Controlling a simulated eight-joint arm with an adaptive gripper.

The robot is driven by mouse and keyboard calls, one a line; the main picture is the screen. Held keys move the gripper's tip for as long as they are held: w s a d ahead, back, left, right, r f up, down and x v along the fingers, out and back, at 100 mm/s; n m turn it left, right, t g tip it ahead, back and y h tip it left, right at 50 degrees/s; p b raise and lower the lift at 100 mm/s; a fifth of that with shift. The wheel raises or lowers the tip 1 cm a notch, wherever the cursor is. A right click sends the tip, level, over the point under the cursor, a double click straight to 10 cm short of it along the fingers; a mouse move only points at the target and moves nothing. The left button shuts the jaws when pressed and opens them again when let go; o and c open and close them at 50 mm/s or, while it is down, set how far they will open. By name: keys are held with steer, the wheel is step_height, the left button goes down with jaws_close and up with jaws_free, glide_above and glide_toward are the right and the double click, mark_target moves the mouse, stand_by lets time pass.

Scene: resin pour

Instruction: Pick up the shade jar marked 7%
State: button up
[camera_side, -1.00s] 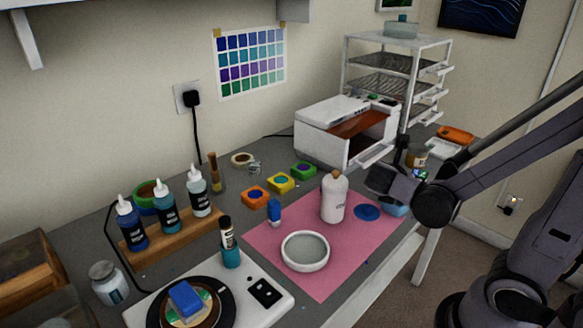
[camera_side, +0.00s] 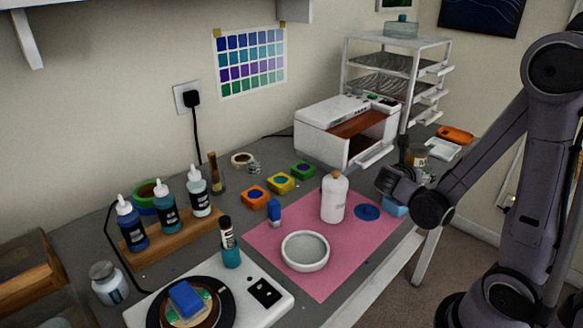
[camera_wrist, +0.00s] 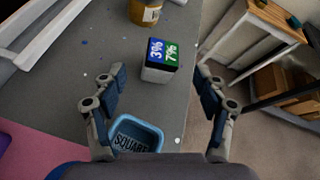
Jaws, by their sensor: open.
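In the wrist view, a small block-shaped container (camera_wrist: 159,73) stands on the grey table near its edge. Its top is split into a blue half marked 3% and a green half marked 7%; I cannot tell whether this is one jar or two pressed together. My gripper (camera_wrist: 160,84) is open, with one finger to each side of the container in the picture, and nothing is held. In the side view my gripper (camera_side: 393,182) is over the table's right end, beyond the pink mat. I cannot make out the marked container there.
A blue dish marked SQUARE (camera_wrist: 150,129) lies close by the left finger. An amber jar (camera_wrist: 147,10) stands beyond the container. The pink mat (camera_side: 330,278) holds a white bottle (camera_side: 334,200) and a bowl (camera_side: 305,266). The table ends just right of the container.

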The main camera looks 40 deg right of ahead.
steer(key=shift+x, duration=2.05)
steer(key=shift+s+d+r, duration=0.1)
steer(key=shift+r, duration=0.05)
steer(key=c, duration=1.3)
